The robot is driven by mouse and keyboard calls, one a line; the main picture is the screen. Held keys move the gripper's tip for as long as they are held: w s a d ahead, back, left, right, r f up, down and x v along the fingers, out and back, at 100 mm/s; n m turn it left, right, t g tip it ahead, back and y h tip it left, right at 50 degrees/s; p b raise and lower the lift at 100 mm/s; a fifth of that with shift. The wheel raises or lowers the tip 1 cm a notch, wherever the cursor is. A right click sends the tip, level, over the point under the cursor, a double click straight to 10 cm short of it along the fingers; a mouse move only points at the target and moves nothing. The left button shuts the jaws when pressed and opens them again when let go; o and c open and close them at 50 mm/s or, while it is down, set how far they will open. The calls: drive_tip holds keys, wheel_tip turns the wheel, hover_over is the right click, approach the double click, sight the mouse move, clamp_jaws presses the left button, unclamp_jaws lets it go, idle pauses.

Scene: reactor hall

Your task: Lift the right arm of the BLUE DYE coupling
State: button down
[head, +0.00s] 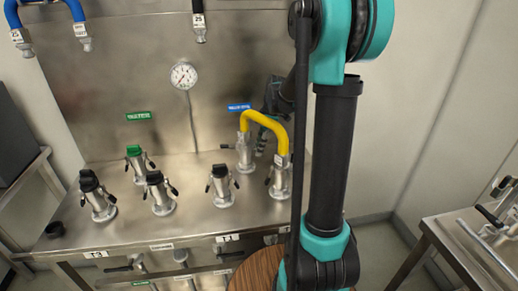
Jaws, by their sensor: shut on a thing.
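A blue label (239,106), its lettering too small to read, is on the steel back panel. Below it stands a metal coupling (245,155) with one end of a yellow hose (266,117) on it. My gripper (262,140) reaches down behind the yellow hose, at the right side of this coupling. It is shut at the coupling's right arm, which is mostly hidden by the fingers and hose. The coupling's left arm (228,146) sticks out to the left.
The hose's other end sits on a nearer coupling (280,180). Capped couplings stand left: a green-capped one (136,160) and black-capped ones (221,187). A gauge (184,77) is on the panel. A round wooden top (250,275) is in front; another bench (450,235) is right.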

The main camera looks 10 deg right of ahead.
drive_tip(key=c, duration=1.4)
unclamp_jaws()
drive_tip(key=shift+c, duration=0.2)
drive_tip(key=v, duration=1.2)
drive_tip(key=shift+d+r, duration=0.1)
